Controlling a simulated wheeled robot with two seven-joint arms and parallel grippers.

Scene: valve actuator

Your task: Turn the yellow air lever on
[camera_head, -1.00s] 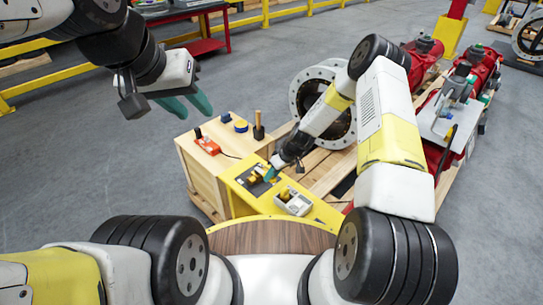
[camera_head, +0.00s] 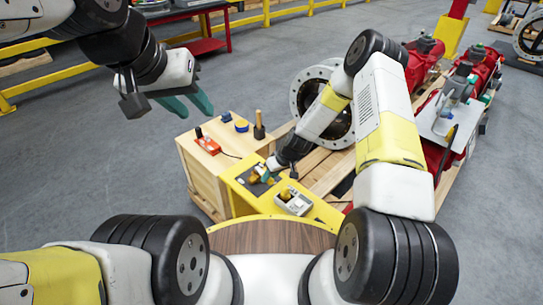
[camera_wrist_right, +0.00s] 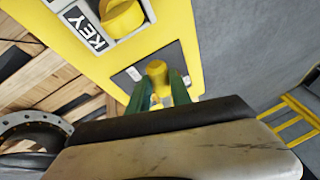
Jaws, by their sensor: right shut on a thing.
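The yellow air lever (camera_wrist_right: 157,72) stands on the yellow panel (camera_wrist_right: 190,48) in the right wrist view. The green fingers of my right gripper (camera_wrist_right: 158,88) are on both sides of it and closed on it. In the head view my right gripper (camera_head: 265,176) is low over the yellow panel (camera_head: 317,210), and the lever is too small to tell clearly there. My left gripper (camera_head: 188,104) is open and empty, raised at the upper left, far from the panel.
A yellow knob (camera_wrist_right: 122,15) beside a KEY label is near the lever. A grey box (camera_head: 294,201) is on the panel's right part. A wooden crate (camera_head: 205,172) with a red device (camera_head: 208,145) stands left. A large flanged ring (camera_head: 300,92) is behind.

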